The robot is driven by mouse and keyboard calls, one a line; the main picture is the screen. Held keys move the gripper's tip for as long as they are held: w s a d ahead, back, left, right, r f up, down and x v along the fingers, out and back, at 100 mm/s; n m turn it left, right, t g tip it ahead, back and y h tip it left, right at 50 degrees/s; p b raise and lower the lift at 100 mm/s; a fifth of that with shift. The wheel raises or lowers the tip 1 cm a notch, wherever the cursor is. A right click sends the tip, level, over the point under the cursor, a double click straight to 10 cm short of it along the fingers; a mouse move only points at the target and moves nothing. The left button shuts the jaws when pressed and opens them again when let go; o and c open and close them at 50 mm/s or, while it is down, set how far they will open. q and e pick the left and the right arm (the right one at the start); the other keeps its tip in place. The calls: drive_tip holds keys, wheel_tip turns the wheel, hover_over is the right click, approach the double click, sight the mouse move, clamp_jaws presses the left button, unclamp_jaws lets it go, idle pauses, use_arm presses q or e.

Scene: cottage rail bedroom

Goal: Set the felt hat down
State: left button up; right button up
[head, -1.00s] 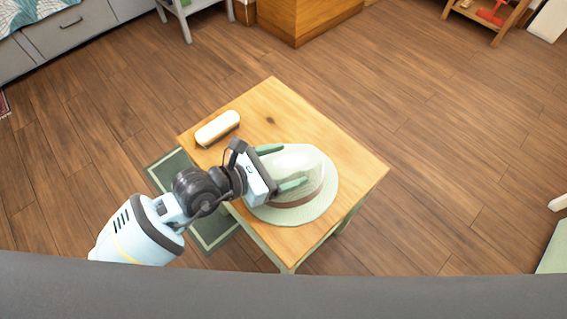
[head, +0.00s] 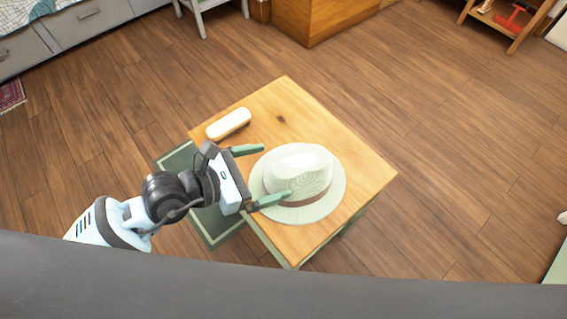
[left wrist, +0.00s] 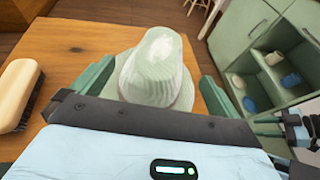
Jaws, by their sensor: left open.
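The pale green-white felt hat (head: 318,168) with a brown band sits brim down on the small wooden table (head: 350,205). It also shows in the left wrist view (left wrist: 155,68), ahead of my fingers. My left gripper (head: 268,175) is open, just left of the hat's crown. Its near finger overlaps the edge of the brim in the head view; I cannot tell whether it touches. The far finger is clear of the crown.
A brush (head: 228,123) with a cream back lies on the table's far left corner, also in the left wrist view (left wrist: 18,92). A green-bordered mat (head: 180,160) lies beside the table. A green shelf unit (left wrist: 255,60) stands beyond. Open wooden floor surrounds the table.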

use_arm(q)
drive_tip(key=v, duration=0.5)
drive_tip(key=shift+s+d, duration=0.1)
drive_tip(key=shift+d, duration=0.05)
drive_tip(key=s+a+f+m+t+y, duration=0.1)
drive_tip(key=s+a+f+m+y, duration=0.3)
drive_tip(key=m, duration=0.7)
drive_tip(key=s+a+f+m+t+y, duration=0.1)
drive_tip(key=s+a+f+m+y, duration=0.1)
drive_tip(key=s+f+m, duration=0.75)
drive_tip(key=s+a+f+m+t+y, duration=0.1)
drive_tip(key=s+a+f+m+y, duration=0.15)
drive_tip(key=m, duration=1.15)
drive_tip(key=s+f+n+g+y, duration=0.1)
drive_tip(key=s+f+n+g, duration=0.3)
drive_tip(key=s, duration=0.9)
wheel_tip(320, 180, down, 2)
drive_tip(key=n, duration=0.4)
drive_tip(key=shift+s+a, duration=0.25)
